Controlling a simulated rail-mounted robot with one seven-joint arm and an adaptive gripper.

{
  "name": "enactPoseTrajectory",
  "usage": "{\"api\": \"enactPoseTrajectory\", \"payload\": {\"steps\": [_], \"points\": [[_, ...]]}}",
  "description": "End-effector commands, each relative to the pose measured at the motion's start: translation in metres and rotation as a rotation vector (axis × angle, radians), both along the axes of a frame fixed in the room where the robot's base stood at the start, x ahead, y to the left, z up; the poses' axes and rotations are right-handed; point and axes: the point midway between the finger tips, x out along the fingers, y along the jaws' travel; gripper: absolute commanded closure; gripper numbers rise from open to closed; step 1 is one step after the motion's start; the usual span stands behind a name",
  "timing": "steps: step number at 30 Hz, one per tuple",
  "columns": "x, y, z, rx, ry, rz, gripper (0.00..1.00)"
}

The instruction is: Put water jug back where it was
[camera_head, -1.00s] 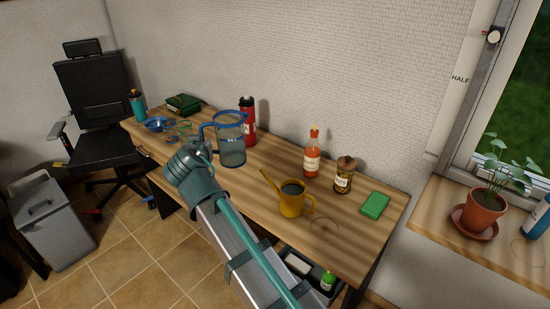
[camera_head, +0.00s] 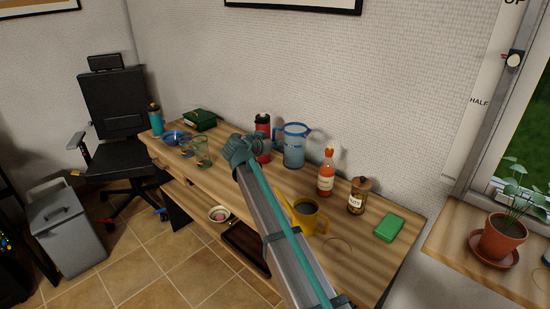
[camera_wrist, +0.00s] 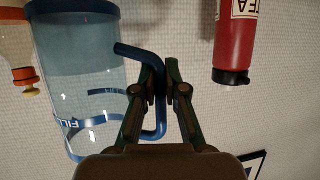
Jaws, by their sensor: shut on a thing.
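The water jug (camera_head: 294,152) is clear with a blue rim, a blue base and a blue handle. It is upright near the back wall, between the red flask and the orange sauce bottle. I cannot tell whether its base touches the desk. In the wrist view, which is upside down, the jug (camera_wrist: 80,85) is on the left and my gripper (camera_wrist: 160,72) is shut on its blue handle. In the head view my wrist hides the fingers.
The red flask (camera_head: 262,126) is left of the jug; the sauce bottle (camera_head: 326,178) and a brown-lidded jar (camera_head: 358,197) are right. A green box (camera_head: 389,228) lies at the right end of the desk (camera_head: 365,262). A faint ring marks the desk beside the can.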

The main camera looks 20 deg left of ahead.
Motion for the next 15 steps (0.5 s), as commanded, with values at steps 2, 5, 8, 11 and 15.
{"api": "enactPoseTrajectory", "payload": {"steps": [2, 5, 8, 11, 15], "points": [[0.021, 0.011, -0.005, -0.002, -0.002, 0.001, 1.00], [0.041, 0.020, -0.016, -0.003, 0.001, 0.000, 1.00], [0.051, 0.024, -0.036, -0.003, 0.001, 0.001, 1.00], [0.061, 0.029, -0.049, -0.003, 0.000, 0.001, 1.00], [0.069, 0.032, -0.061, -0.002, -0.002, 0.003, 1.00]]}}
